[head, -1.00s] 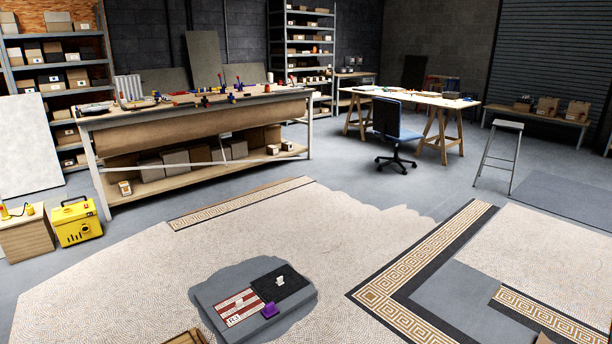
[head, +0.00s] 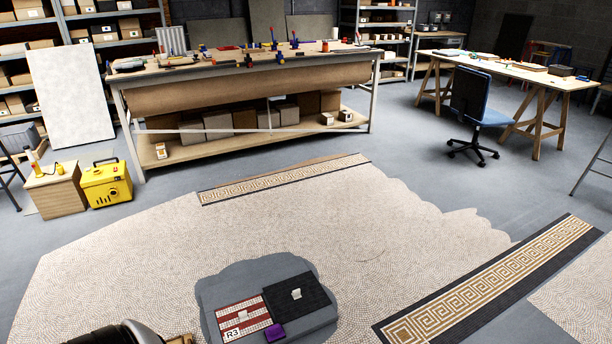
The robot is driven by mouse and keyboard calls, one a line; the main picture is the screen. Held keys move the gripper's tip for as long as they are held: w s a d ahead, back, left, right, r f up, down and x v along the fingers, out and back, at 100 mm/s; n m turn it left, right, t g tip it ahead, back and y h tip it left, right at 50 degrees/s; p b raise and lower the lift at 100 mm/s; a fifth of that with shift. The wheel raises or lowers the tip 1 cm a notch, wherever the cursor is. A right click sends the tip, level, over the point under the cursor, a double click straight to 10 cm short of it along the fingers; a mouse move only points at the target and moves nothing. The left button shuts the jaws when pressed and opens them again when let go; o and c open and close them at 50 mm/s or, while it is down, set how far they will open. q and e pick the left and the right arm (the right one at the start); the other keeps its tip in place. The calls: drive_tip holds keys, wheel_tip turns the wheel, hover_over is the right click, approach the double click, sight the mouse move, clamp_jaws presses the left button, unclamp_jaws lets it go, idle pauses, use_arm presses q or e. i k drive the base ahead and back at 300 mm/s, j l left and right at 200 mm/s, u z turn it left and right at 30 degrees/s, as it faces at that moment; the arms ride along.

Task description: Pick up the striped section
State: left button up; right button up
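The striped section (head: 255,322) is a flat red and white panel with a small pale tab on top and an "R3" label at its near left corner. It lies on a grey slab (head: 318,322) set in a grey patch of the mosaic floor, low in the head view. A black section (head: 304,289) with a similar tab lies against its right side. A purple block (head: 275,332) sits at its near right corner. A dark rounded part, probably of my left arm, shows at the bottom left edge.
Pale mosaic floor (head: 150,262) surrounds the patch, with Greek-key border strips behind and at right. A workbench (head: 250,80), yellow machine (head: 106,184), wooden box (head: 56,191) and blue chair (head: 480,112) stand farther back.

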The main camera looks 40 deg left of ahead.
sight(238, 320)
drive_tip(key=i+u, duration=0.2)
drive_tip(key=i, duration=0.3)
drive_tip(key=i+l+u, duration=0.2)
drive_tip(key=i, duration=0.3)
drive_tip(key=i+j+u, duration=0.2)
drive_tip(key=i+u, duration=0.6)
drive_tip(key=u, duration=0.15)
drive_tip(key=i+u, duration=0.45)
drive_tip(key=k+l, duration=0.05)
